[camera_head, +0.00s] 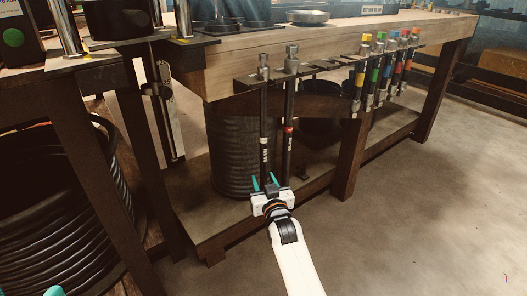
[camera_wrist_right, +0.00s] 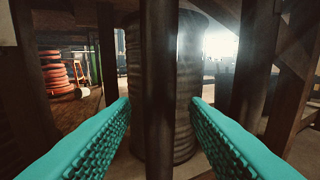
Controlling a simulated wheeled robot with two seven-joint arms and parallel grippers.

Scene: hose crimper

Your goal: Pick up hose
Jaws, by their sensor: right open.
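Two black hoses with metal end fittings hang upright from a bracket on the bench front in the head view: a left hose (camera_head: 264,125) and a right hose (camera_head: 289,120) with a red band. My right gripper (camera_head: 265,182) is open at the lower end of the left hose. In the right wrist view a dark upright hose (camera_wrist_right: 159,85) stands between the spread teal fingers, with gaps on both sides. Of my left gripper (camera_head: 54,291), only a teal tip shows at the bottom left edge; its jaw state is hidden.
A ribbed dark drum (camera_head: 228,150) stands behind the hoses on the lower shelf (camera_head: 200,215). Several colour-banded hoses (camera_head: 385,70) hang further right, near a bench leg (camera_head: 350,155). Coiled hose (camera_head: 60,220) lies at the left. The floor (camera_head: 420,220) at right is clear.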

